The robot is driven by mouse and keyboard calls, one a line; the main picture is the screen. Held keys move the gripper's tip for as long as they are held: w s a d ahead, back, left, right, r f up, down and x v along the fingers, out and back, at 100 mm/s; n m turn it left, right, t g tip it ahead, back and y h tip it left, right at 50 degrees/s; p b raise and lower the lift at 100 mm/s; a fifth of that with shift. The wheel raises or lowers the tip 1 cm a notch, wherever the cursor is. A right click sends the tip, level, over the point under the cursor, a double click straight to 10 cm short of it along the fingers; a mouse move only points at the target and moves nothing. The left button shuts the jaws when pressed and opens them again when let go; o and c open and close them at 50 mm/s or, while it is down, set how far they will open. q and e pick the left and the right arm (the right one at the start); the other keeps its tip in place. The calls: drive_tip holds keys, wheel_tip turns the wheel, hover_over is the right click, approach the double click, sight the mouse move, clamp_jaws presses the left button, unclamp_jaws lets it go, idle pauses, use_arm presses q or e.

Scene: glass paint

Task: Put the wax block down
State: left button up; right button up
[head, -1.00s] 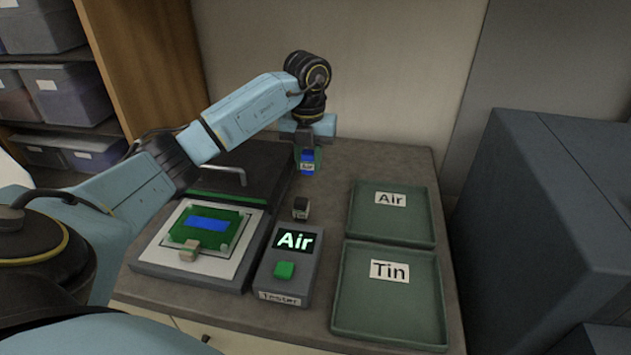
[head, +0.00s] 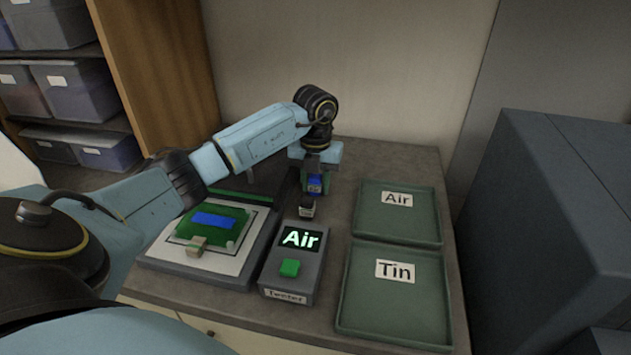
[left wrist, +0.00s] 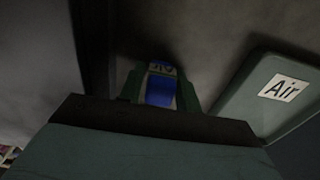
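My left gripper (head: 316,178) points down behind the tester. It is shut on a blue block with a small pale label (head: 314,188), the only thing held, which I take to be the wax block. In the left wrist view the blue block (left wrist: 160,92) sits between green finger parts. In the head view it is just above and behind a small dark block with a pale label (head: 307,208); whether it touches the worktop is hidden. The tester (head: 289,268) shows "Air" above a green button. My right gripper is not in view.
An "Air" tray (head: 397,228) and a "Tin" tray (head: 392,320) lie empty on the right. At left, a board (head: 165,258) carries a green plate with a blue patch and a tan block (head: 197,244). Worktop behind the small dark block is bare near the wall.

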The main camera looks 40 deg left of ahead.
sight(315, 175)
use_arm(q)
drive_tip(key=shift+o, duration=1.1)
drive_tip(key=shift+r, duration=0.15)
wheel_tip(315, 175, up, 11)
drive_tip(key=shift+f, duration=0.2)
drive_tip(key=shift+r, duration=0.75)
